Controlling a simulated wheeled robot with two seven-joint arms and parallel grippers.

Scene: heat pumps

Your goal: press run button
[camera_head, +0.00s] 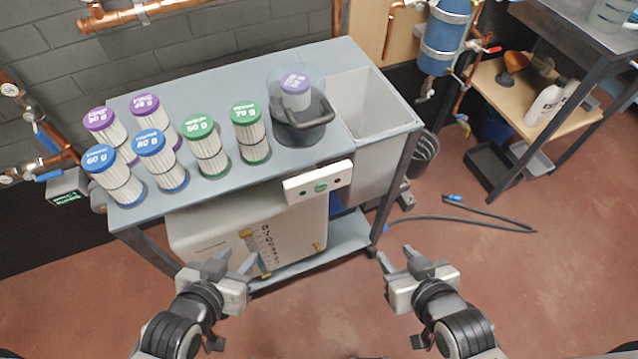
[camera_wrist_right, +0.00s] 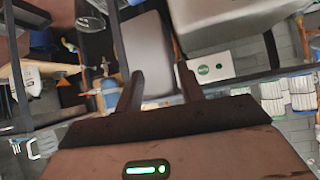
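A white control panel (camera_head: 300,190) is fixed to the front edge of the grey workbench. A green button (camera_head: 321,187) sits in its middle, with a smaller dark spot on either side. The panel also shows in the right wrist view (camera_wrist_right: 222,62), with the round green button (camera_wrist_right: 204,69) in sight beyond the fingers. My left gripper (camera_head: 238,259) is open and empty, below and left of the panel. My right gripper (camera_head: 394,254) is open and empty, below and right of it. Its fingers also show apart in the right wrist view (camera_wrist_right: 161,88). Neither gripper touches the panel.
Several filter cartridges with purple, blue and green lids stand on the workbench (camera_head: 225,80). A clear vessel (camera_head: 300,128) with a dark handle holds another purple-lidded cartridge. A sink basin (camera_head: 368,108) is at the right end. A white tank (camera_head: 210,235) sits below. The floor between my grippers is clear.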

